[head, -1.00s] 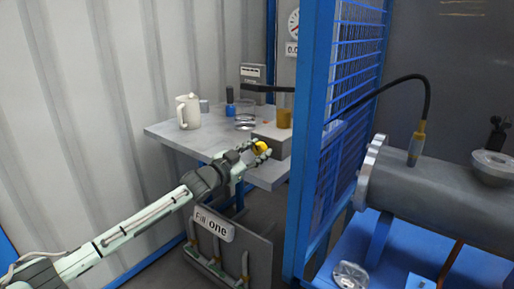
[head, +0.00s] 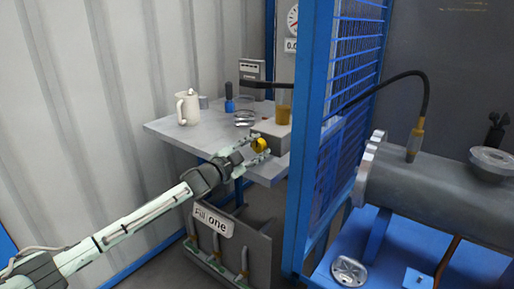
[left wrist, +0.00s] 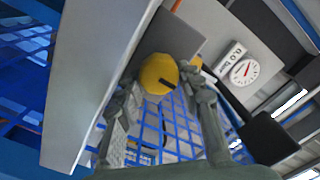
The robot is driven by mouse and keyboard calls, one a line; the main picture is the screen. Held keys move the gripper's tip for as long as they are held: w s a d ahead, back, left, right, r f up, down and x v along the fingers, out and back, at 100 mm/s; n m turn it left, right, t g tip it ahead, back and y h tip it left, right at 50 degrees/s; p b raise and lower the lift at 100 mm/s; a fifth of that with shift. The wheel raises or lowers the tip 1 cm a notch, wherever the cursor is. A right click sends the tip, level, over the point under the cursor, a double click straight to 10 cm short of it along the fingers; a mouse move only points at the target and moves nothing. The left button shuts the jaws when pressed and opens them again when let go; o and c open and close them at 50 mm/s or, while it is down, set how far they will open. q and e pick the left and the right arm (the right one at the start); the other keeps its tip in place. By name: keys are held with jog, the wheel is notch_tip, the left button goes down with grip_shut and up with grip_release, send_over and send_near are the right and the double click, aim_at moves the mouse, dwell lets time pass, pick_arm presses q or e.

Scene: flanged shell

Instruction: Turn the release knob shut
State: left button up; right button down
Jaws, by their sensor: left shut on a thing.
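The release knob (head: 259,145) is a yellow round knob on the front of a grey box (head: 270,134) at the table's right end. In the left wrist view the yellow knob (left wrist: 158,74) shows a dark mark on its face. My left gripper (head: 256,148) is at the knob, its fingers on either side of it. In the left wrist view the left gripper (left wrist: 165,92) has its fingertips close around the knob, shut on it. My right gripper is not in view.
The grey table (head: 180,138) holds a white jug (head: 187,108), a blue bottle (head: 229,104) and an amber container (head: 284,108). A blue mesh guard (head: 345,110) stands just right of the box. A gauge (left wrist: 244,72) reads 0.0 bar. A flanged shell (head: 430,190) lies at right.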

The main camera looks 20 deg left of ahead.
pick_arm(q)
jog(key=o, duration=0.9)
jog(key=shift+s, duration=0.1)
jog(key=v, duration=1.2)
